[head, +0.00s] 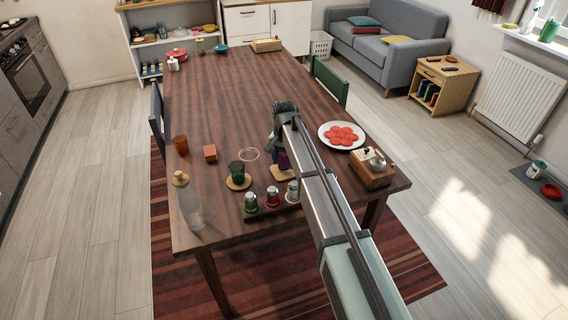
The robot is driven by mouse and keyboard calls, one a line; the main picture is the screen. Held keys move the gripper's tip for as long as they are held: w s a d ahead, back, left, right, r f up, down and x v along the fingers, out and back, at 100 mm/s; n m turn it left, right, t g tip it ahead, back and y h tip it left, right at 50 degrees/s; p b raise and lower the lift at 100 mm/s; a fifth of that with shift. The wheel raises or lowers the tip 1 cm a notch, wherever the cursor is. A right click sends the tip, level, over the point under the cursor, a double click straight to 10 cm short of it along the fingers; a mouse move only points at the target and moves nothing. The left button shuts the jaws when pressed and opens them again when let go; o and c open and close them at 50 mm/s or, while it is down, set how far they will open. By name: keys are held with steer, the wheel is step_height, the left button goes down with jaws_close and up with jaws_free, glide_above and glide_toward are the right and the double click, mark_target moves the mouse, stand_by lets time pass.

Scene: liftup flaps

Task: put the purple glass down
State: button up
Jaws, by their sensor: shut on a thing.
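The purple glass (281,161) is upright in the head view, at the near middle of the wooden table. My gripper (281,148) is shut on it, and the gripper and arm hide much of the glass. A pale wooden coaster (282,174) shows just below the glass in the picture. I cannot tell whether the glass touches it or is held above it. A dark green glass (237,169) stands on a round wooden coaster (238,184) to the left.
The table's far middle is clear.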

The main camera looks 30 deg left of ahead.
steer(key=shift+f, duration=0.8)
steer(key=shift+f, duration=0.1)
steer(key=o, duration=1.1)
step_height(320, 180, up, 12)
steer(key=shift+r, duration=0.1)
